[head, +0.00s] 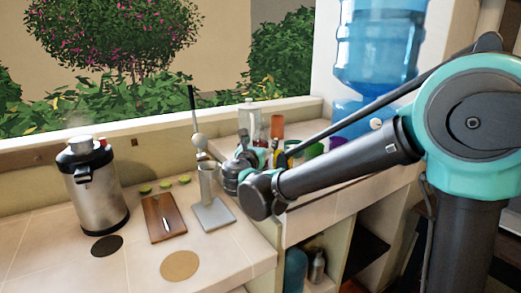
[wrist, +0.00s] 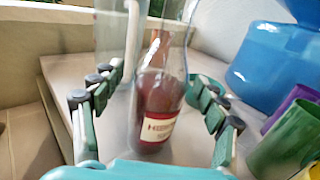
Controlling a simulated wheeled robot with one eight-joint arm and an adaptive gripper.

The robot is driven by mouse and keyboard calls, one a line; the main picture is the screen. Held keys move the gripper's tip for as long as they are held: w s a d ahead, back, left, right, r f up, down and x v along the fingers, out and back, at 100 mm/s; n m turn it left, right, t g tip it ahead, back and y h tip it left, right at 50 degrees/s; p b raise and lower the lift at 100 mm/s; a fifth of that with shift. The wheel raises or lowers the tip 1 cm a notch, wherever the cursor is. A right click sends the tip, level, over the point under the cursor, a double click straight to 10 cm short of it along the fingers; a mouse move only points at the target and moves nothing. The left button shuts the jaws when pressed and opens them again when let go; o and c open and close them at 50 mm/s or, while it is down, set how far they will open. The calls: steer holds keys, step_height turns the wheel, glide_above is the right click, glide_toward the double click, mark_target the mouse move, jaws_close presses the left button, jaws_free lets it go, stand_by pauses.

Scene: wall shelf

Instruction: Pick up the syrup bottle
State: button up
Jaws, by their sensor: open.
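The syrup bottle (wrist: 155,112), clear glass with dark red contents and a cream label, stands upright in the middle of the wrist view. My gripper (wrist: 157,84) is open, with its dark-tipped teal fingers at the left and right of the bottle. The bottle appears between the fingers, with a gap visible on each side. In the head view my gripper (head: 262,154) is at the raised ledge, in front of a group of bottles and cups. I cannot tell for sure which red item there is the syrup bottle.
A tall clear container (wrist: 121,38) stands behind the bottle. A green cup (wrist: 285,140) and a purple cup (wrist: 292,105) are at right, near the blue water jug (head: 380,45). A metal dispenser (head: 92,185) and wooden board (head: 164,218) are on the left counter.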

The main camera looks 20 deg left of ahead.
jaws_close()
stand_by(0.5)
steer(key=shift+r, duration=0.2)
step_height(320, 180, up, 20)
steer(key=shift+f, duration=0.25)
stand_by(1.5)
